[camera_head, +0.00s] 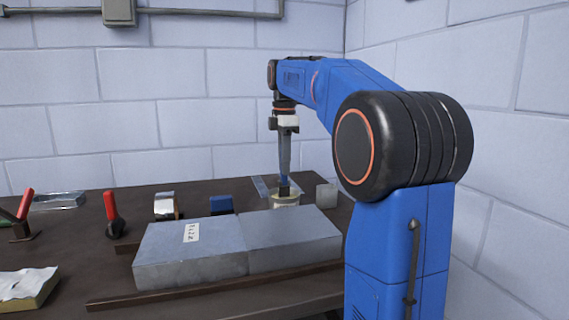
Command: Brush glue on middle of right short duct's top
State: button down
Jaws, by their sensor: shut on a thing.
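My gripper (285,129) points down behind the ducts and is shut on a brush (285,160). The brush hangs upright, its dark lower end at the mouth of a small pale pot (286,200). Whether the bristles touch glue is hidden. The right short duct (292,238) is a grey metal box lying end to end with the left short duct (188,254), which carries a white label. The pot stands just behind the right duct, which hides its lower part. No glue shows clearly on the right duct's top.
A wooden strip (200,288) runs along the ducts' front. Behind them are a tape roll (166,207), a blue block (221,204) and a grey block (326,195). Red-handled tools (113,215) and a cloth-topped block (25,286) are at left. Walls close the back and right.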

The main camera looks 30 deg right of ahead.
jog(key=shift+f, duration=0.35)
dwell(1.2)
jog(key=shift+r, duration=3.55)
jog(key=shift+s, duration=0.1)
